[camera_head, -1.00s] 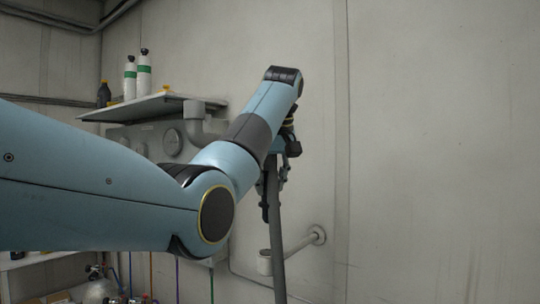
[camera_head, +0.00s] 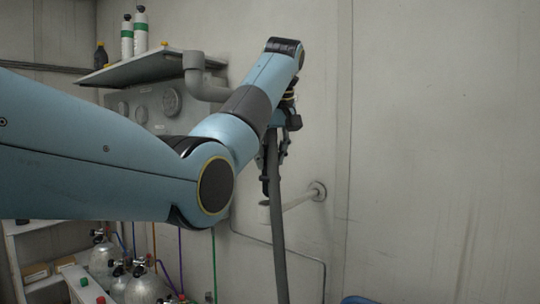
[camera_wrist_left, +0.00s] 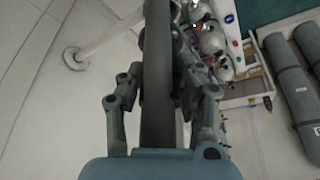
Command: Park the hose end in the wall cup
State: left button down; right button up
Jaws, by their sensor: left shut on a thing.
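A long dark grey hose (camera_head: 278,235) hangs down from my left gripper (camera_head: 272,165) in the head view. The gripper is shut on it, and its fingers lie on both sides of the hose (camera_wrist_left: 157,70) in the left wrist view, where the left gripper (camera_wrist_left: 158,115) also shows. The wall cup (camera_head: 264,212) is pale, on a white bracket arm (camera_head: 297,200) from a round wall flange (camera_head: 319,190). The hose passes in front of the cup's right side. The bracket flange (camera_wrist_left: 74,58) shows left of the hose in the wrist view. My right gripper is out of view.
A shelf (camera_head: 140,68) with bottles and a gauge panel (camera_head: 150,108) are on the wall behind my arm. Cylinders (camera_head: 145,288) stand at lower left. A blue thing (camera_head: 358,300) shows at the bottom edge. The wall on the right is bare.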

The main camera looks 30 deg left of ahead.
aim_at(270, 177)
pick_arm(q)
jog(key=shift+f, duration=0.1)
dwell(0.4)
jog(key=shift+f+b, duration=2.5)
jog(key=shift+f, duration=0.05)
jog(key=c, duration=1.3)
grip_release()
jog(key=o, duration=0.5)
jog(key=shift+s, duration=0.1)
